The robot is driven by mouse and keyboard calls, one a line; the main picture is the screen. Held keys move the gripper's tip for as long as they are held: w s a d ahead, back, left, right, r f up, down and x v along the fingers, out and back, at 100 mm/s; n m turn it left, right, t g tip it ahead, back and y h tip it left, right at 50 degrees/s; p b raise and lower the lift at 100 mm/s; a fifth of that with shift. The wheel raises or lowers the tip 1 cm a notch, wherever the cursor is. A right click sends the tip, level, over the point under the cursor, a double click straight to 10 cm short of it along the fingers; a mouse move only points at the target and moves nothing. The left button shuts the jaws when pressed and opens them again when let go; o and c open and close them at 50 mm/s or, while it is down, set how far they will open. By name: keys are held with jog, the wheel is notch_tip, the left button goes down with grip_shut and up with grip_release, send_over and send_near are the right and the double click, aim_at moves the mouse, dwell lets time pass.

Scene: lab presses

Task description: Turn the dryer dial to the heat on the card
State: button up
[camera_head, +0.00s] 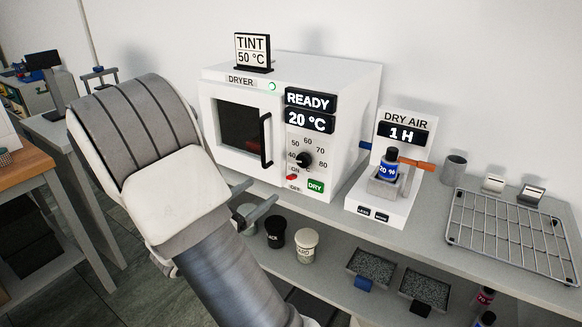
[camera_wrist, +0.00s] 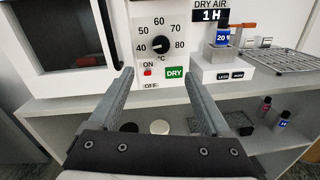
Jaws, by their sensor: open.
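The dryer (camera_head: 335,85) is a white box on the bench with a dark window. Its black dial (camera_head: 304,160) is on the right front panel, amid marks from 40 to 80, and also shows in the wrist view (camera_wrist: 160,44). The dial's pointer is too small to read surely. The card (camera_head: 252,50) on top reads TINT 50 °C. The display (camera_head: 309,111) reads READY and 20 °C. My gripper (camera_head: 262,190) is open and empty, low in front of the dryer. In the wrist view its fingers (camera_wrist: 157,66) spread either side of the panel, with the dial between and above the tips.
Below the dial are a red ON/OFF switch (camera_head: 292,178) and a green DRY button (camera_head: 316,187). The door handle (camera_head: 266,140) juts out left of the dial. A dry air unit (camera_head: 390,205) with a blue bottle stands right. Jars (camera_head: 306,240) and trays sit on the lower shelf.

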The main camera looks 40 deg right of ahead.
aim_at(301, 162)
jog(key=b+x, duration=0.1)
jog(key=x, duration=1.6)
jog(key=shift+s, duration=0.1)
jog(key=shift+a, duration=0.1)
grip_shut()
jog(key=shift+f, duration=0.1)
